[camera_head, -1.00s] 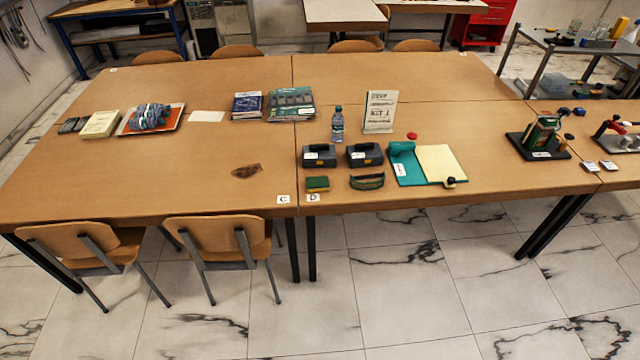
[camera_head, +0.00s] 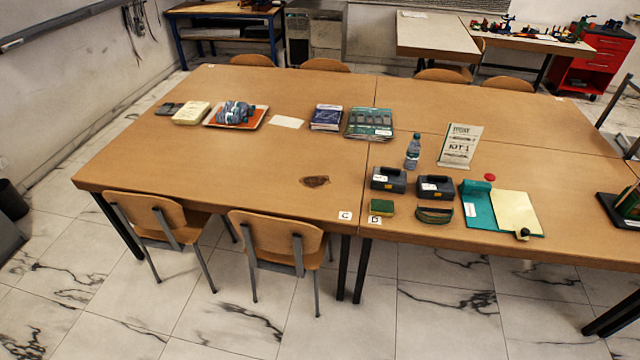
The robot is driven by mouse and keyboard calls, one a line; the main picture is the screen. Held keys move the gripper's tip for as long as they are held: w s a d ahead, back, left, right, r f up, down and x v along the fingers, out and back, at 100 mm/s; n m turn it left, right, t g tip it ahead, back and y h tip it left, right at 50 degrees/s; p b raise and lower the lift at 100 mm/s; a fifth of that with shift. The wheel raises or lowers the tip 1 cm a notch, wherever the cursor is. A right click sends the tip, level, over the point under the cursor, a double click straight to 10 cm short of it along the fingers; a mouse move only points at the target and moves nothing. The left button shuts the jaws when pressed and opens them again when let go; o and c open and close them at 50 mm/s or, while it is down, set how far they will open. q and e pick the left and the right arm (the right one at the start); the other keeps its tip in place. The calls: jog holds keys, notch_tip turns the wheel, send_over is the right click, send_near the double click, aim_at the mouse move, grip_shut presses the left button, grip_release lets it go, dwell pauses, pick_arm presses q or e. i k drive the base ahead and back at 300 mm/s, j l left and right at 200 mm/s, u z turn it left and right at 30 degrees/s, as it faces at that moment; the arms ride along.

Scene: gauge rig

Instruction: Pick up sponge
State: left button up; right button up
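The sponge (camera_head: 381,207), green with a yellow side, lies flat near the front edge of the right-hand table, just behind the label D (camera_head: 375,219). A dark case (camera_head: 389,179) stands behind it. A pair of goggles or a similar curved item (camera_head: 434,214) lies to its right. Nothing covers the sponge. Neither of my grippers is in view.
The long wooden table (camera_head: 250,165) has chairs (camera_head: 278,243) at its front left. A bottle (camera_head: 413,151), an upright sign (camera_head: 460,146) and a teal folder (camera_head: 478,205) stand or lie near the sponge. Floor before the right-hand table is clear.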

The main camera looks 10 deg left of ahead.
aim_at(383, 207)
jog(key=i+l+u, duration=0.15)
jog(key=i, duration=0.25)
jog(key=i+l+u, duration=0.15)
jog(key=i, duration=0.25)
